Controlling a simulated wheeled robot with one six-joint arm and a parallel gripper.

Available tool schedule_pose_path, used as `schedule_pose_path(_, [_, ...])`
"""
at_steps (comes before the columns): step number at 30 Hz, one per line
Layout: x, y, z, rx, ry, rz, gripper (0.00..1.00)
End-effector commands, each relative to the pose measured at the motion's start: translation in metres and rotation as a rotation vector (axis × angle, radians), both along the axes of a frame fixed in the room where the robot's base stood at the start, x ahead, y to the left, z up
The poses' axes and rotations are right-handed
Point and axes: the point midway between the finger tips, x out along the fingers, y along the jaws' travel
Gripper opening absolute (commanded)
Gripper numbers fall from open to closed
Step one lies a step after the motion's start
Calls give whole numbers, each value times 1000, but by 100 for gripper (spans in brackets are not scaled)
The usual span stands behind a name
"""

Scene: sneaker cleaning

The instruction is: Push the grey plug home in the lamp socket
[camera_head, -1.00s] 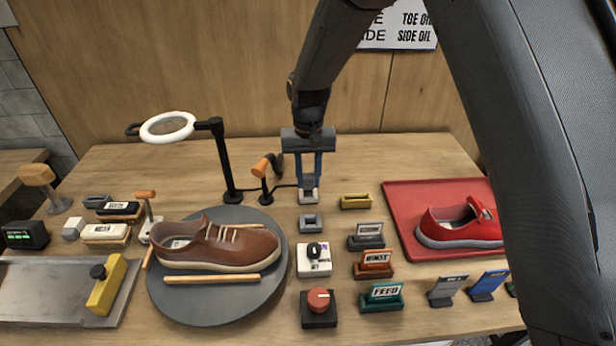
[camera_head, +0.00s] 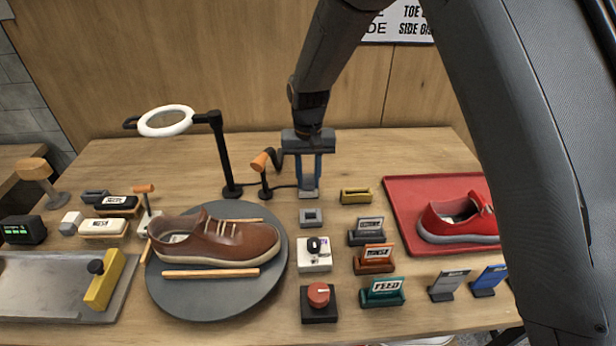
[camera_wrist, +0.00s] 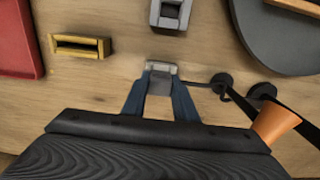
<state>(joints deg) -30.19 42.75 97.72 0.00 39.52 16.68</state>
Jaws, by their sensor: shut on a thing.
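The grey plug (camera_wrist: 160,77) sits between the fingertips of my gripper (camera_wrist: 160,92) in the wrist view, low at the table top. In the head view my gripper (camera_head: 309,188) points straight down with the plug mostly hidden between its blue fingers. A dark cable runs from the plug to the black lamp base. A grey block with a recess (camera_head: 312,217), seemingly the socket, lies just in front of the plug, apart from it. It also shows at the top of the wrist view (camera_wrist: 170,14). The ring lamp (camera_head: 165,121) stands to the left.
An orange-topped lever (camera_head: 259,162) stands close left of my gripper. A yellow holder (camera_head: 356,196) lies to its right. In front are a white switch box (camera_head: 314,254) and a red knob (camera_head: 319,295). A brown shoe sits on a round turntable (camera_head: 185,305).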

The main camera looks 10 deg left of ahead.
Motion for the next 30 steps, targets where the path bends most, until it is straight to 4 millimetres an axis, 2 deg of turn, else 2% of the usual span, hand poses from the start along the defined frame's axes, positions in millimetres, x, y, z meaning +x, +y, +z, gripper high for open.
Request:
schedule_pose_path(1, [0,0,-1,0,0,0,28])
schedule_pose_path(5, [0,0,-1,0,0,0,48])
schedule_pose_path(13, [0,0,0,0,0,0,48])
schedule_pose_path(17, [1,0,8,0,-2,0,48])
schedule_pose_path(30, [1,0,70,0,-1,0,48])
